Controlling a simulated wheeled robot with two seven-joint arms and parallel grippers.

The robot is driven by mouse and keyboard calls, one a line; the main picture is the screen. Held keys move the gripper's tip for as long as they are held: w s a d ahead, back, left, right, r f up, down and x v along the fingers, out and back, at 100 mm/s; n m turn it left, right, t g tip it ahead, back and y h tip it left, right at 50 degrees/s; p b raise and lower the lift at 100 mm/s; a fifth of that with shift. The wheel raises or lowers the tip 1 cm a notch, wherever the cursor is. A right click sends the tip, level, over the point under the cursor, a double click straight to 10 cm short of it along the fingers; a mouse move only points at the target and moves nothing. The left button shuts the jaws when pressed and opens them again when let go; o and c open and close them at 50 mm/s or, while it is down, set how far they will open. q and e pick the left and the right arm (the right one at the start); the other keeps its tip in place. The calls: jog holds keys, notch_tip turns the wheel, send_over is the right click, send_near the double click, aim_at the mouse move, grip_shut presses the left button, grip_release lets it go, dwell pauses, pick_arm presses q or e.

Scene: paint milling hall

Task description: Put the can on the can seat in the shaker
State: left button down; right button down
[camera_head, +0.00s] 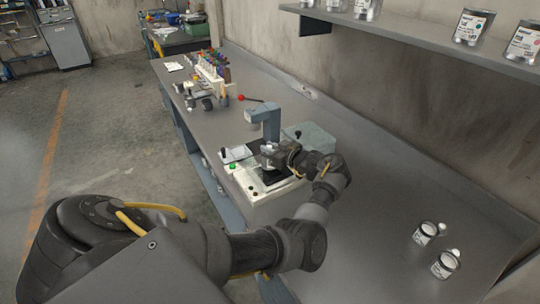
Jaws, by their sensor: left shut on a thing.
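The shaker is a pale machine (272,208) on the bench with a blue-grey column (271,122), a lever with a red knob and a green button on its base. My left gripper (276,152) reaches in from the right side of the shaker, below the column's head. It is shut on the can (267,149), of which only a small greyish part shows. The can is over the dark middle of the shaker's base. The can seat is hidden or too small to make out, so I cannot tell whether the can touches it. My right gripper is out of view.
Two white-labelled cans (445,264) stand on the bench (380,200) at the lower right. A rack of coloured bottles (212,70) stands at the far end. A wall shelf (420,42) holds more cans.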

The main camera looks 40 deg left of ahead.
pick_arm(q)
notch_tip(320, 180, down, 3)
jog(key=shift+f, duration=0.2)
jog(key=shift+f, duration=0.2)
jog(key=c, duration=1.3)
grip_release()
jog(key=shift+c, duration=0.2)
jog(key=shift+r, duration=0.1)
